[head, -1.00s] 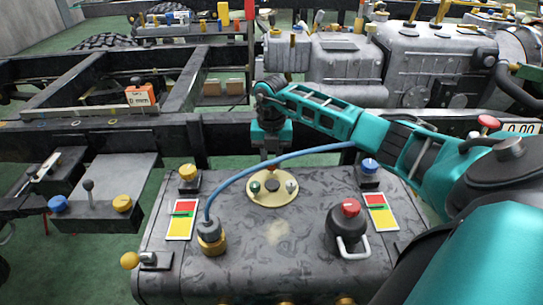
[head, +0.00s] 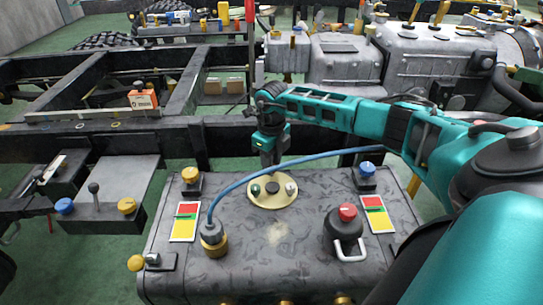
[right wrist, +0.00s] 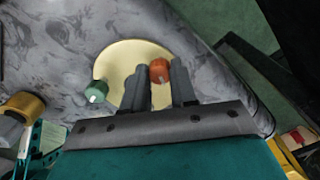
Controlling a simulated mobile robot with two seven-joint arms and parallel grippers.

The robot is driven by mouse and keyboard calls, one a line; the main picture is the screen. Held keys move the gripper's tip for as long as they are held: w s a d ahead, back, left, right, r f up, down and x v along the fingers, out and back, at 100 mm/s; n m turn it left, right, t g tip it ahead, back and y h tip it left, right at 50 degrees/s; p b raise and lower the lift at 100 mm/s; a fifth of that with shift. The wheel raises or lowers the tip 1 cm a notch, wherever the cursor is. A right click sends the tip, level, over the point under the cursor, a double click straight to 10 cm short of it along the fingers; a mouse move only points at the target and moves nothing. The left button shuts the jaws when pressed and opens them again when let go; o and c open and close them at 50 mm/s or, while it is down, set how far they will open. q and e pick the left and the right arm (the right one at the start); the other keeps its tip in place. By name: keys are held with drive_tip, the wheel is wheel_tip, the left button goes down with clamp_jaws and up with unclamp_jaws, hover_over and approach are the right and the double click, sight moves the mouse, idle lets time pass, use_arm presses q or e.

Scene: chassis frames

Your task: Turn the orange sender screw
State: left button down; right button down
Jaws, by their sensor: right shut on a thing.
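The orange sender screw (right wrist: 159,70) stands on a round cream plate (right wrist: 115,58) in the right wrist view. My right gripper (right wrist: 157,82) has its two dark fingers on either side of the screw and is shut on it. In the head view the same gripper (head: 267,162) points down at the far edge of the cream plate (head: 273,203) on top of the grey tank, and it hides the orange screw. A green knob (head: 255,189) and a pale knob (head: 291,189) sit on the plate. My left gripper is not in view.
A blue hose (head: 300,157) arches over the tank (head: 290,260) close to the gripper, from a brass fitting (head: 213,245). A red-topped cap (head: 347,213) with a handle stands at right. Black frame rails lie behind the tank.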

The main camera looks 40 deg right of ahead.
drive_tip(key=shift+r+n, duration=0.1)
drive_tip(key=shift+n, duration=2.2)
drive_tip(key=c, duration=0.9)
unclamp_jaws()
wheel_tip(320, 180, up, 13)
drive_tip(key=p, duration=0.3)
